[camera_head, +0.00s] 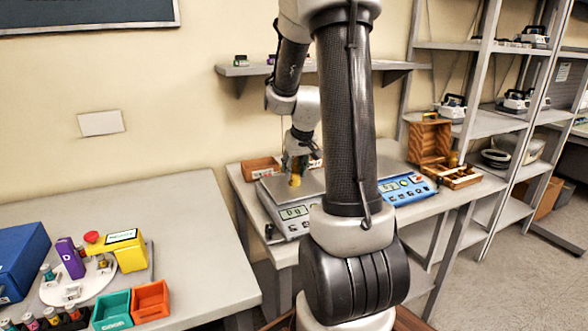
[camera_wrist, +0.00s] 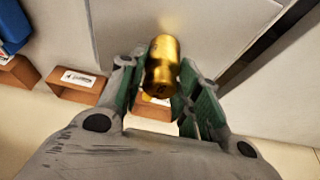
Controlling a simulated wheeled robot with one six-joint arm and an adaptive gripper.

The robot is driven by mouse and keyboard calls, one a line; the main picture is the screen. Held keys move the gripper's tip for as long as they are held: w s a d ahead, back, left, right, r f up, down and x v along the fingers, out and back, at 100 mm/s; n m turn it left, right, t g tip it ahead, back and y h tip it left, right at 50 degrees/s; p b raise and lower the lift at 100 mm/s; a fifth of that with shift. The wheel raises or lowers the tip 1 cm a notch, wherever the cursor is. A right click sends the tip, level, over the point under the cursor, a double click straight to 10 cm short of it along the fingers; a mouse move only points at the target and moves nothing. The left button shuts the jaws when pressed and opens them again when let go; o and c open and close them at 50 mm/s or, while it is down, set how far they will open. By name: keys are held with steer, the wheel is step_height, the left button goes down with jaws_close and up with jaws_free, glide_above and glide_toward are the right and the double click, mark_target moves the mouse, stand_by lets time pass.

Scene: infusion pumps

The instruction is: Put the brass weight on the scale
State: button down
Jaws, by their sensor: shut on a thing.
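The brass weight (camera_wrist: 162,68) is a gold cylinder between the green-padded fingers of my gripper (camera_wrist: 160,92), which is shut on it. In the head view, my gripper (camera_head: 297,160) points down over the scale (camera_head: 292,214), with the weight (camera_head: 295,180) below it at the metal plate. A faint golden reflection shows on the pale surface by the weight in the wrist view. I cannot tell whether the weight touches the plate. The scale's display seems to show zeros. My arm hides part of the scale's right side.
A blue device with a display (camera_head: 405,189) stands to the right. A brown open box (camera_head: 262,168) sits behind the scale, and an open wooden case (camera_head: 430,140) is at the right end. A wall shelf (camera_head: 240,70) hangs above. Bins and a yellow device (camera_head: 130,256) are on the left table.

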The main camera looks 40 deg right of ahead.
steer(key=shift+f, duration=0.15)
steer(key=c, duration=1)
jaws_free()
steer(key=v, duration=1.1)
steer(key=s+a+r+n+y, duration=0.1)
steer(key=s+a+r+n, duration=0.2)
steer(key=s+a, duration=1.2)
steer(key=s, duration=0.3)
steer(key=shift+s+a+r, duration=0.2)
steer(key=shift+a+r, duration=0.15)
